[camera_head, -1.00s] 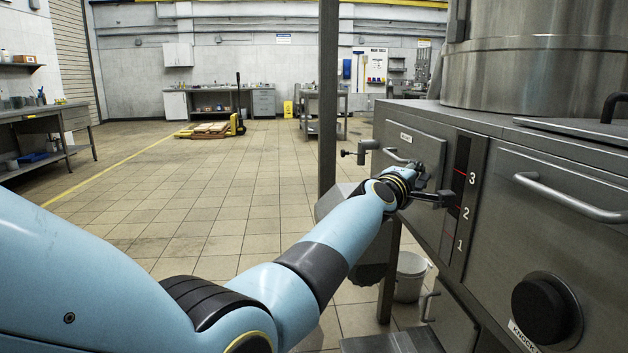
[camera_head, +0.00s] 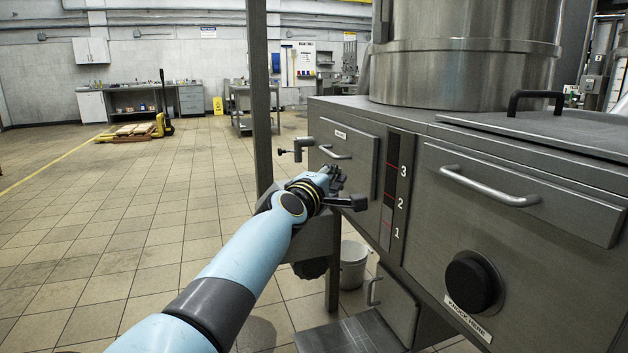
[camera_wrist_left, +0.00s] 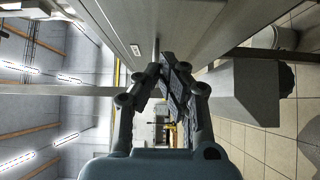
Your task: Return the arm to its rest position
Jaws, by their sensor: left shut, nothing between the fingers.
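My left arm comes in from the bottom left of the head view, blue with grey bands. My left gripper (camera_head: 335,178) is shut and empty, in front of the steel cabinet of the mixer, near its numbered strip (camera_head: 393,190) and left drawer (camera_head: 348,150). In the left wrist view the gripper's dark fingers (camera_wrist_left: 163,75) come together with nothing between them. The cabinet face (camera_wrist_left: 175,25) runs along the top of that view, beside the fingers. I cannot tell from these views whether the gripper touches the cabinet. My right gripper is not in view.
A lever (camera_head: 350,203) and a small valve (camera_head: 297,148) stick out close to the gripper. A steel post (camera_head: 259,85) stands left of it. The tiled floor (camera_head: 120,230) to the left is open.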

